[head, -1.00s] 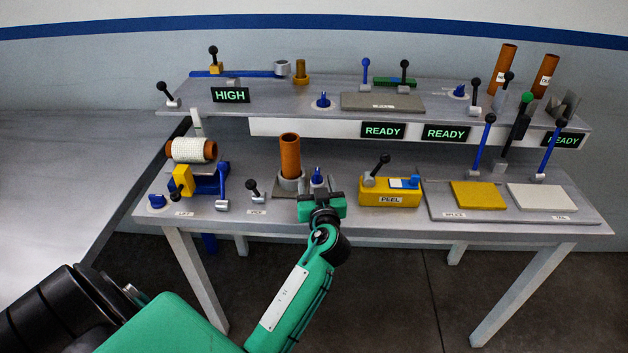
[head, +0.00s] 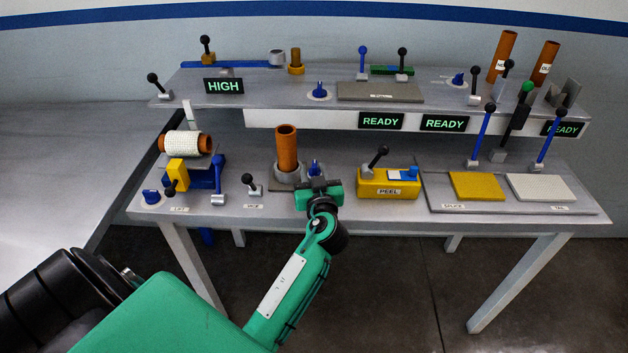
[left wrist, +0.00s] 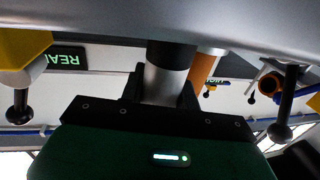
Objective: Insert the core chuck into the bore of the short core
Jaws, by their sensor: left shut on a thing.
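My left gripper (head: 318,188) is at the front middle of the bench. In the left wrist view its jaws (left wrist: 160,88) are shut on a cylinder, light grey between the jaws and dark towards the bench, which I take as the core chuck (left wrist: 170,56). In the head view the gripper hides it. A brown tube, which looks like the short core (head: 287,147), stands upright in a grey ring holder, behind and left of the gripper. It also shows in the left wrist view (left wrist: 203,68), apart from the chuck. I cannot see down its bore. My right gripper is out of view.
A blue knob (head: 315,168) is just behind the gripper. A white-wrapped roll (head: 182,143) lies far left. The raised shelf (head: 290,97) runs behind.

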